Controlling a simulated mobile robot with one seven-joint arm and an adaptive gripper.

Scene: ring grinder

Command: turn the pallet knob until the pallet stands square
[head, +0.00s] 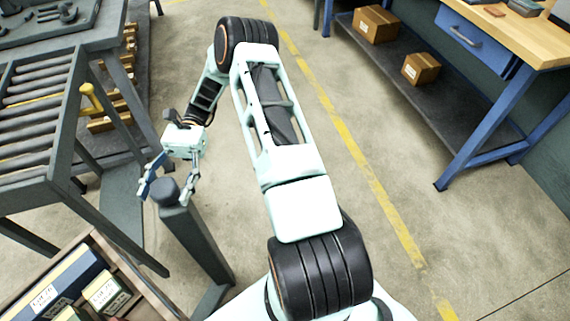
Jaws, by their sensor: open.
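A dark rounded knob (165,189) tops a grey post (192,240) at the lower left of the head view. My gripper (168,194) is open and points down at this knob. One finger shows on its left and one on its right. I cannot tell whether either finger touches it. A yellow-headed handle (89,91) stands at the side of the roller conveyor (38,120). Which of the two is the pallet knob is not clear. I cannot make out a pallet for certain.
A crate (125,262) with labelled boxes (106,291) stands at the lower left. A dark bench (60,42) with parts is at the upper left. A blue-framed workbench (478,42) with cardboard boxes (376,24) below stands at the right. The floor between is clear, with a yellow line.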

